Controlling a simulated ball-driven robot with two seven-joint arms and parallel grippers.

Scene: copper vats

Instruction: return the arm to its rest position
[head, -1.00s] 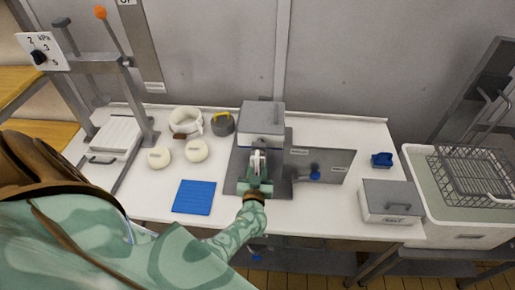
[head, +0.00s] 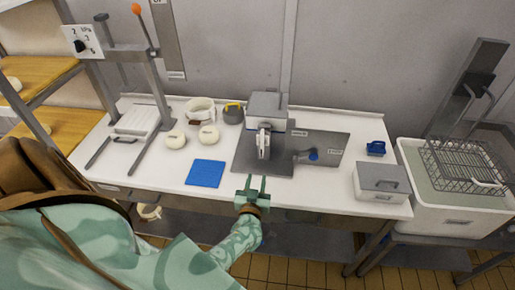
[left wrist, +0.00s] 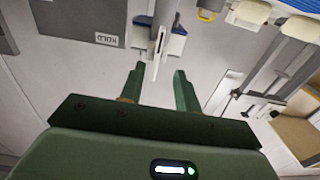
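My left gripper (head: 252,183) is at the front edge of the white worktable (head: 330,198), in front of the grey machine (head: 266,108) with a white upright handle (head: 263,143). Its two green fingers stand apart with nothing between them. The left wrist view also shows the fingers (left wrist: 157,88) spread and empty, with the white handle (left wrist: 160,42) beyond them. My right gripper is not in view.
A grey box (head: 381,182), a blue item (head: 376,148) and a white basin (head: 456,212) with a wire basket (head: 466,165) are at right.

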